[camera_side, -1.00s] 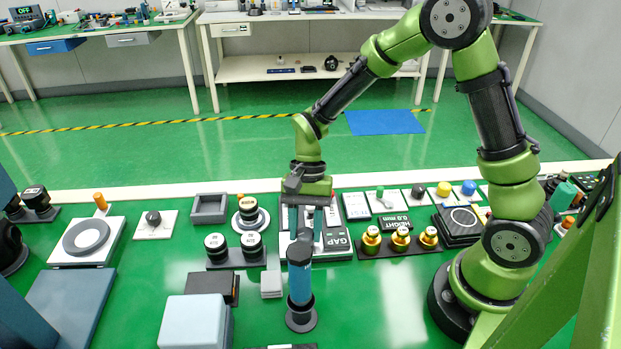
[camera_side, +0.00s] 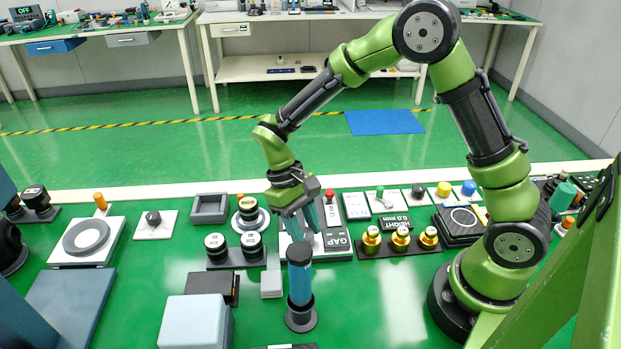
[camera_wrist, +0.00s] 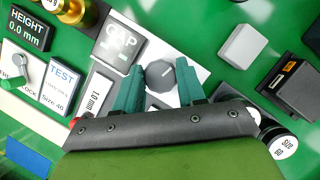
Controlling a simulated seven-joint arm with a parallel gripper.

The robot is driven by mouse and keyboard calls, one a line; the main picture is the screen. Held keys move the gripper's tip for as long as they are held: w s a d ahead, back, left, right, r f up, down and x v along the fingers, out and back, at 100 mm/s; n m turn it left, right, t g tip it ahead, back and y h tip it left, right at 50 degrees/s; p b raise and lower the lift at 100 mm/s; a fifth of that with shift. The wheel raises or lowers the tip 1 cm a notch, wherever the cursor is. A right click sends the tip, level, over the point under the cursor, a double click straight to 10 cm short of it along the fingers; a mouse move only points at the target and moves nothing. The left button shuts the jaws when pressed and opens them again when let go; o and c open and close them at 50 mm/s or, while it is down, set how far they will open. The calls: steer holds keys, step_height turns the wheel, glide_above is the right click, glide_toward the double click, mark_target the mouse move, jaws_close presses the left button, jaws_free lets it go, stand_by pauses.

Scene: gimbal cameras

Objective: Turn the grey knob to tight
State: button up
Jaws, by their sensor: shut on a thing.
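The knob is hidden there behind the fingers and the blue cylinder. Any "tight" marking is not readable.
A blue cylinder on a black stand (camera_side: 300,280) stands close in front of the panel. Black size gauges (camera_side: 216,243) are to the left, gold-topped parts (camera_side: 401,238) to the right. A small light grey block (camera_side: 271,284) lies nearby.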

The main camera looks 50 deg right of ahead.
steer(key=shift+w+r+n+h, duration=0.1)
steer(key=shift+n+h, duration=0.4)
steer(key=shift+n, duration=0.8)
steer(key=o, duration=0.8)
steer(key=v, duration=1.6)
steer(key=shift+a+r, duration=0.15)
steer(key=shift+r, duration=0.3)
